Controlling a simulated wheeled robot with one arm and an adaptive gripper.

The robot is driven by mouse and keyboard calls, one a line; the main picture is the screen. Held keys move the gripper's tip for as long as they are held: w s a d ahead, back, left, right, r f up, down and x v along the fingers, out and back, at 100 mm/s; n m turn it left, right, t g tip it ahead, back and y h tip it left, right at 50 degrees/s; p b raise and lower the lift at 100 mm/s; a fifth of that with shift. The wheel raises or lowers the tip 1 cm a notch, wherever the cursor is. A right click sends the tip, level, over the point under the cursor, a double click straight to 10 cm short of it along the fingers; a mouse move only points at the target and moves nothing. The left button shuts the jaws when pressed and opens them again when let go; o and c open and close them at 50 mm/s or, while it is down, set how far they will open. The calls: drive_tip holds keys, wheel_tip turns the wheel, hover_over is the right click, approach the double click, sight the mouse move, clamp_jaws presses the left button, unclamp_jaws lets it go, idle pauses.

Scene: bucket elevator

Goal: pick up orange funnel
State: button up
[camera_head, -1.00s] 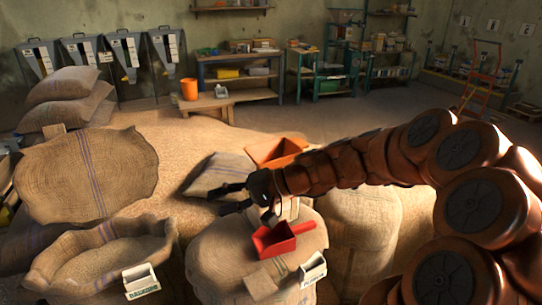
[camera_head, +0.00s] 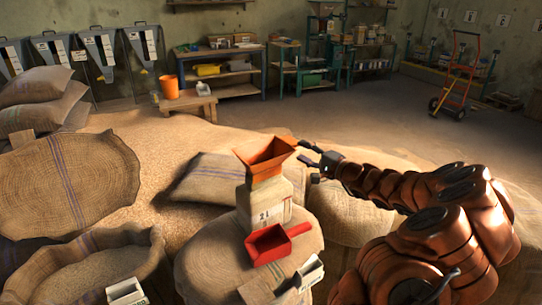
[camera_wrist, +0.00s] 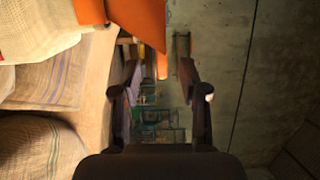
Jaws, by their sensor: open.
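The orange funnel (camera_head: 265,157) sits wide mouth up on a pale container (camera_head: 272,205) marked "21", on top of a full sack. My gripper (camera_head: 311,160) is open and empty, just right of the funnel's upper rim. Its fingers point left toward the funnel in the head view, with a small gap apparent. In the wrist view my gripper (camera_wrist: 160,78) shows two spread fingers with nothing between them up close. The funnel (camera_wrist: 137,20) fills the top of that view, above the left finger.
A red scoop (camera_head: 268,245) and a small white labelled box (camera_head: 305,273) lie on the same sack. Grain sacks (camera_head: 75,185) stand at left. An orange bucket (camera_head: 169,87) stands on a low bench behind. Open floor lies at the back right.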

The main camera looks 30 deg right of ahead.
sight(295, 147)
drive_tip(key=shift+p+x, duration=1.05)
drive_tip(key=shift+x, duration=2)
clamp_jaws()
